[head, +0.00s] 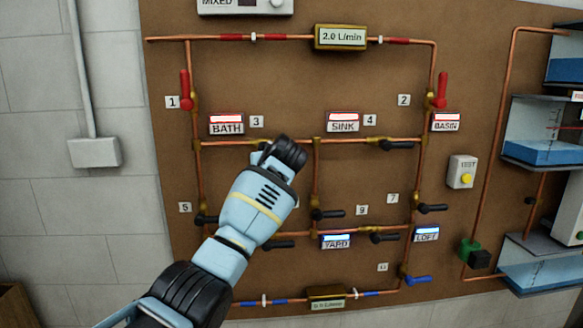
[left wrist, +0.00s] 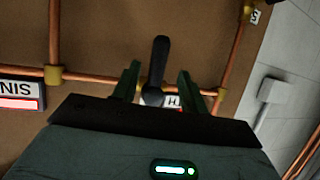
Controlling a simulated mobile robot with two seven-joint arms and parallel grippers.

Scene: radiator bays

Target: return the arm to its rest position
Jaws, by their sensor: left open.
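My left arm comes in from the lower left in the head view. My left gripper (head: 270,154) is up at the pipe board (head: 370,75), near label 3, and its own body hides its fingers there. In the left wrist view the left gripper (left wrist: 158,72) is open, with two dark green fingers apart. A black valve handle (left wrist: 159,60) shows between the fingers, standing across the copper pipe (left wrist: 95,78). I cannot tell whether the fingers touch it. My right gripper is in neither view.
Red handles 1 (head: 185,90) and 2 (head: 441,90) stand above. Black handles, such as 7 (head: 433,208), and a blue handle (head: 418,280) lie around the arm. Water tanks (head: 540,152) are at right. Bare wall (head: 75,220) lies left of the board.

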